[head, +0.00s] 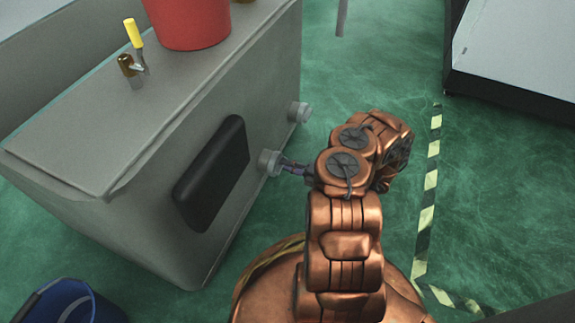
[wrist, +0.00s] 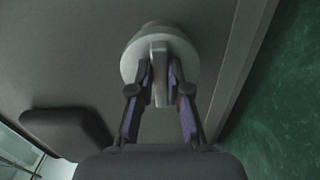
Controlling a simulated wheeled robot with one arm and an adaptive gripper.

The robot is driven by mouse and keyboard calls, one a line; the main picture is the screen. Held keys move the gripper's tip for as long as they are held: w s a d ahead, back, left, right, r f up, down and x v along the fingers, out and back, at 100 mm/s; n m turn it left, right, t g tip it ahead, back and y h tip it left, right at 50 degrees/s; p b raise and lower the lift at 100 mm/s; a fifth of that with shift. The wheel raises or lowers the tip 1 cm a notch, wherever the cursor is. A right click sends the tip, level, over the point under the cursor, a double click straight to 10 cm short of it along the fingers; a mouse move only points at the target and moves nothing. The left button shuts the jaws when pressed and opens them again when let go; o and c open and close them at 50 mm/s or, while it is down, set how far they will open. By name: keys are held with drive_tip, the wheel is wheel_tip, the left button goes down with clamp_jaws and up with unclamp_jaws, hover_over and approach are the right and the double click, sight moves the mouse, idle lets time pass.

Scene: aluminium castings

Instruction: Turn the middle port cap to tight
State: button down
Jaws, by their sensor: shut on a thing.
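The port cap (wrist: 178,42) is a light grey round cap with a raised bar (wrist: 160,85) across its face. In the wrist view my gripper (wrist: 160,78) has one finger on each side of that bar and is shut on it. In the head view the same cap (head: 268,163) sits on the side of the grey cabinet, with my gripper (head: 286,167) reaching it from the right. A second, similar cap (head: 299,111) is farther back on the same side. Any cap behind the black panel is hidden, and no tightness marking can be read.
A black padded panel (head: 212,174) stands out from the cabinet side (head: 150,215), left of the held cap. A blue bucket (head: 62,304) stands at lower left. Green floor (head: 335,80) is clear behind my arm.

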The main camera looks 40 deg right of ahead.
drive_tip(key=c, duration=1.1)
unclamp_jaws()
drive_tip(key=v, duration=1.2)
